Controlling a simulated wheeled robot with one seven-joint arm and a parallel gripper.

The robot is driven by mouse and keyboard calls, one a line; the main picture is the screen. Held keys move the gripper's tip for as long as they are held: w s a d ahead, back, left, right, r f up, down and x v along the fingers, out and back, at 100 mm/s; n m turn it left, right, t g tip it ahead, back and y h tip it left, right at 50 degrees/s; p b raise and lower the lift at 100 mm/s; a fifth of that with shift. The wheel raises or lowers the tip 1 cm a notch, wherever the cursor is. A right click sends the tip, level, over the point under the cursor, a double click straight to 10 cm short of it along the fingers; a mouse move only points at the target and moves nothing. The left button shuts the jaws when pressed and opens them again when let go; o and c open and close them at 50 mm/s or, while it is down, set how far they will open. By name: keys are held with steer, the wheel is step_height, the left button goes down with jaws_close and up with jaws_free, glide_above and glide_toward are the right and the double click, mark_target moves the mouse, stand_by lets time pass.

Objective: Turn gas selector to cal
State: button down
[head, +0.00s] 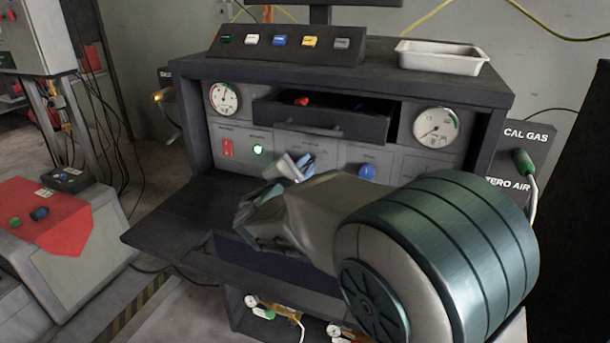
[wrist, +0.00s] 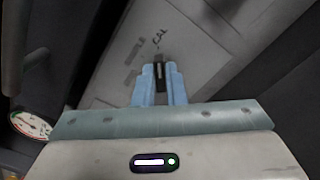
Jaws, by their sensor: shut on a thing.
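The gas selector is a small dark knob (wrist: 159,76) with a pale line on it. In the wrist view it sits between the two light-blue fingers of my gripper (wrist: 160,84), which is shut on it. In the head view my gripper (head: 296,165) reaches the middle of the grey panel (head: 325,150), and the fingers and arm hide the knob there. Which mark the knob points at cannot be told.
A red switch (head: 227,148), a green-lit button (head: 258,149) and a blue knob (head: 367,171) flank my gripper. An open drawer (head: 345,126) juts out just above it. Gauges (head: 436,127) sit on the panel. A fold-down shelf (head: 175,215) lies below left.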

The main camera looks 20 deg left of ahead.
stand_by(0.3)
steer(key=c, duration=1.5)
jaws_free()
steer(key=shift+s, duration=0.1)
steer(key=s, duration=0.9)
steer(key=s+a, duration=0.1)
steer(key=s, duration=0.3)
steer(key=shift+s+p, duration=0.35)
